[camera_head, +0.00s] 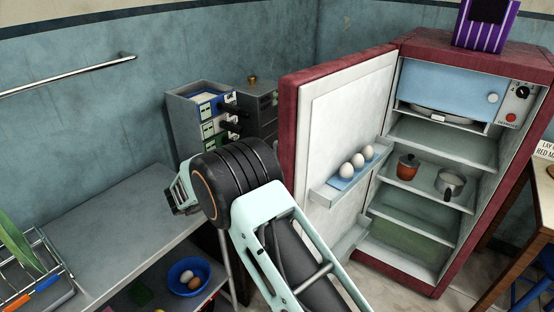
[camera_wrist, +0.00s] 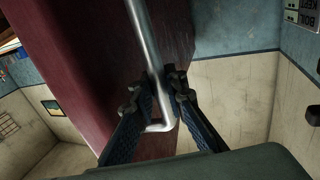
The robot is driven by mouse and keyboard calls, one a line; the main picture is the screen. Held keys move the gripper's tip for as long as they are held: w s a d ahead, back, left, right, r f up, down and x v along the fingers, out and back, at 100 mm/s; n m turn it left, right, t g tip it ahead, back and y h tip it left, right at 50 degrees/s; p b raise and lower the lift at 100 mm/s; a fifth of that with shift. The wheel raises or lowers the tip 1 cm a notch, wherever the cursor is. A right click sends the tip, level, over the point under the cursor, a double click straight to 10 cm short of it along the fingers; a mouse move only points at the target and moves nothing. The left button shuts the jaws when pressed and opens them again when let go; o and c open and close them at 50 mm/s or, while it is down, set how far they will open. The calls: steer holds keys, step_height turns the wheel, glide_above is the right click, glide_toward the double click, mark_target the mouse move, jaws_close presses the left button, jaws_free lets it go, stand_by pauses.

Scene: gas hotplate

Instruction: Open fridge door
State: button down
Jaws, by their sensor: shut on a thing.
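The red fridge (camera_head: 525,62) stands at the right in the head view. Its door (camera_head: 337,105) is wide open, swung out to the left, with the white inner side showing. In the wrist view, the door's dark red outer face (camera_wrist: 98,65) carries a metal bar handle (camera_wrist: 150,50) with a bent lower end. My gripper (camera_wrist: 156,90) is shut on this handle near its lower end, one finger on each side.
The door shelf holds several eggs (camera_head: 358,160). A red pot (camera_head: 407,168) and a small saucepan (camera_head: 449,184) stand inside the fridge. A grey counter (camera_head: 125,225) lies left of my arm, with a blue egg bowl (camera_head: 187,264) below. A wooden table (camera_head: 543,190) is at the right.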

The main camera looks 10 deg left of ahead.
steer(key=shift+r, duration=0.1)
steer(key=c, duration=1.9)
jaws_free()
steer(key=shift+c, duration=0.2)
steer(key=v, duration=1.2)
